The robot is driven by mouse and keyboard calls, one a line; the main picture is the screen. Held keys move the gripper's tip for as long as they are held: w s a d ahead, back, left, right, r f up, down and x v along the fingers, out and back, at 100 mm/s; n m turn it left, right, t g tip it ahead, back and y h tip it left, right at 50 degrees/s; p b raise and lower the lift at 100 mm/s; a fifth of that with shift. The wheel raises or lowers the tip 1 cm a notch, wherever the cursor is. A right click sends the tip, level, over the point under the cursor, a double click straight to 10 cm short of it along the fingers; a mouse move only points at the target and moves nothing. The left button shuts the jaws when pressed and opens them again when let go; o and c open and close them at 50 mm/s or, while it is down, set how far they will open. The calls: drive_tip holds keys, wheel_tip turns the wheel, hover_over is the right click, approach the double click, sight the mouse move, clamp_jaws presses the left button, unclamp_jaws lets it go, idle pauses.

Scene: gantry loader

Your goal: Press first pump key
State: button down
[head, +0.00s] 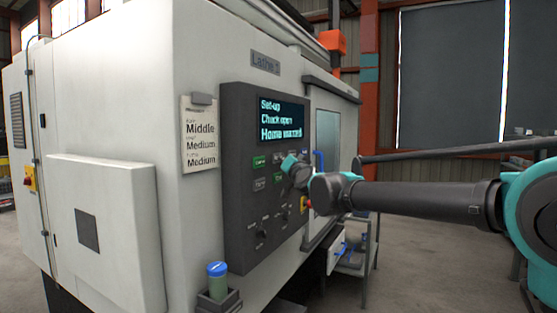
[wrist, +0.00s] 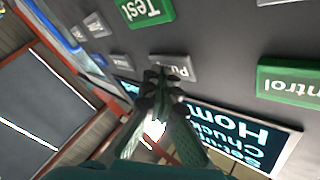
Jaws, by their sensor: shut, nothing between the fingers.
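The pump key (wrist: 172,67), a grey key whose label starts "Pu" and is partly covered, sits on the dark control panel (head: 240,215) of the lathe. My gripper (wrist: 160,78) is shut and empty, with its fingertips over the left part of that key in the wrist view. I cannot tell whether they touch it. In the head view my gripper (head: 290,165) is in front of the panel, below the screen, and hides the keys behind it.
A green "Test" key (wrist: 145,10) and a green "Control" key (wrist: 290,80) flank the pump key. The lit screen (head: 281,121) reads "Set-up", "Chuck open" and a line starting "Home". A card (head: 200,135) hangs left of the panel. A blue-capped container (head: 217,282) stands below.

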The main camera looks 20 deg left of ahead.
drive_tip(key=shift+d, duration=0.15)
drive_tip(key=shift+s+d, duration=0.1)
drive_tip(key=shift+d, duration=0.55)
drive_tip(key=shift+d, duration=0.1)
drive_tip(key=shift+s+d, duration=0.2)
drive_tip(key=shift+d, duration=2.2)
drive_tip(key=shift+f, duration=0.1)
drive_tip(key=s+d+f+g+h, duration=0.2)
drive_tip(key=d+f+h, duration=0.2)
drive_tip(key=d+f, duration=1.1)
drive_tip(key=s+d+f+g+h, duration=0.2)
drive_tip(key=d+f+g+h, duration=0.15)
drive_tip(key=d+f, duration=1.2)
drive_tip(key=s+d+f+g+h, duration=0.5)
drive_tip(key=s+d+f, duration=1.4)
drive_tip(key=s, duration=0.4)
drive_tip(key=shift+f+m, duration=0.3)
drive_tip(key=shift+f, duration=0.55)
